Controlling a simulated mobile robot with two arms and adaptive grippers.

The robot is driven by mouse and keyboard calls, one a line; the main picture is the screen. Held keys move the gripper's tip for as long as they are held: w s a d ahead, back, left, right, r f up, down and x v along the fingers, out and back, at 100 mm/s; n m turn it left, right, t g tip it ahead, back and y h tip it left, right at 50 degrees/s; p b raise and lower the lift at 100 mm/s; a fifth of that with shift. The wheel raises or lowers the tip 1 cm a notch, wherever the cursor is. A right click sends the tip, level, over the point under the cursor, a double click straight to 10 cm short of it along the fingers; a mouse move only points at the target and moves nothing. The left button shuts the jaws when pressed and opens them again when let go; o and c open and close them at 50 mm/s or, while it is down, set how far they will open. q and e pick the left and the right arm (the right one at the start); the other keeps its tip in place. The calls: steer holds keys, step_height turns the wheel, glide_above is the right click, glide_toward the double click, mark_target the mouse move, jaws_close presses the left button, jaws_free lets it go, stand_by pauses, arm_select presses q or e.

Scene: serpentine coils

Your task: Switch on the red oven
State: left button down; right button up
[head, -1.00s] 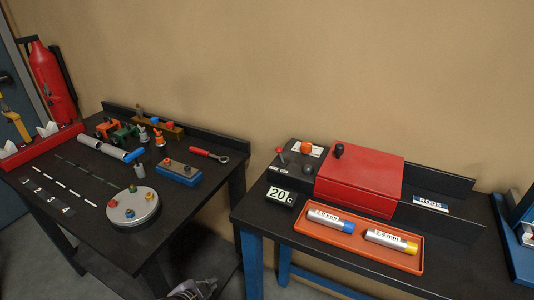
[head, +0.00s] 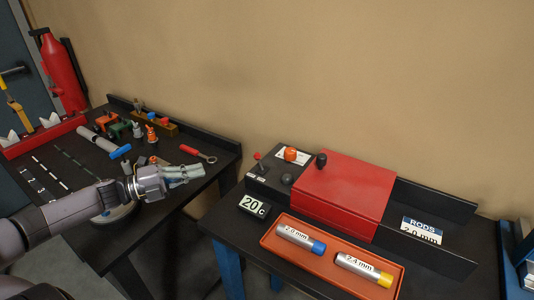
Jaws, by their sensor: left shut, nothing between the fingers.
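The red oven (head: 345,190) is a box on the right table, with a black knob (head: 321,160) on its top left. Left of it is a dark control panel (head: 275,176) with a small red-tipped lever (head: 257,157), an orange knob (head: 290,154) and a dark knob (head: 287,179). A display (head: 253,205) in front of the panel reads 20 C. My left gripper (head: 198,172) is shut and empty. It appears over the right edge of the left table, to the left of the panel and apart from it. My right gripper is not in view.
An orange tray (head: 266,240) with two labelled rod tubes lies in front of the oven. A RODS sign (head: 422,230) stands to its right. A gap separates the tables.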

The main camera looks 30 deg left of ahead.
arm_select(q)
steer(key=p, duration=0.2)
glide_toward(259, 162)
steer(key=w+d+r, duration=0.2)
steer(key=w+d, duration=0.1)
steer(key=w, duration=0.2)
steer(key=shift+w+f+m+h, duration=0.15)
steer(key=shift+w+m+h, duration=0.1)
steer(key=shift+m+h, duration=0.05)
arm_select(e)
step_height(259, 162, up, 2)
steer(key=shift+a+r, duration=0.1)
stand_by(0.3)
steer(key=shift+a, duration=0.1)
